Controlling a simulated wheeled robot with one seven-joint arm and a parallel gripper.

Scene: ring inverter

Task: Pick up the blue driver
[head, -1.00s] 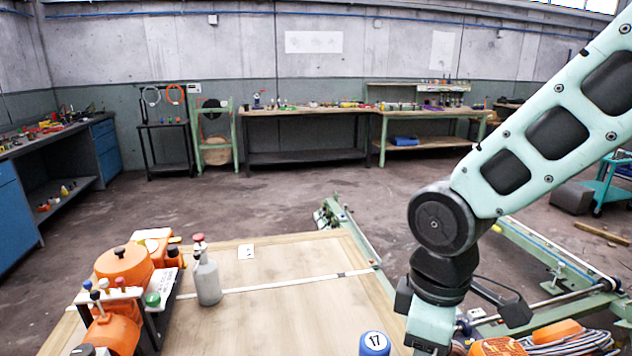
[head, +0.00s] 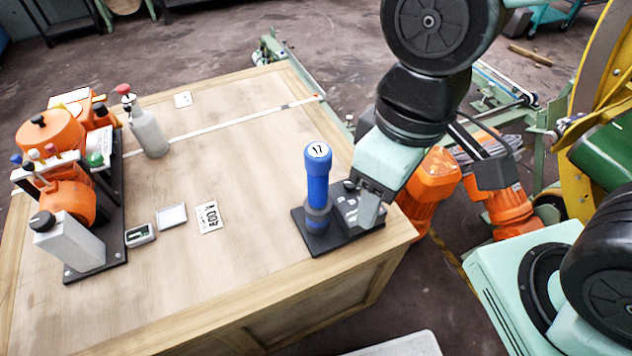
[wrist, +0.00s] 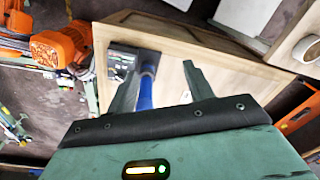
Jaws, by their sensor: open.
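The blue driver (head: 318,190) stands upright on a small black base (head: 340,232) near the table's right corner. Its pale round top is marked 17. My gripper (head: 368,205) is just to the right of the driver, pointing down, and its fingers are partly hidden in the head view. In the wrist view, my gripper (wrist: 162,65) has its two fingers spread. The blue driver (wrist: 148,84) appears between them, closer to the left finger. I see no grip on it, and cannot tell the exact depth gap.
A wooden table (head: 240,130) carries orange equipment (head: 55,150) and a grey bottle (head: 148,132) at left. A printed card (head: 209,218) lies left of the driver. Orange machines (head: 430,185) stand beyond the table's right edge. The table's middle is mostly clear.

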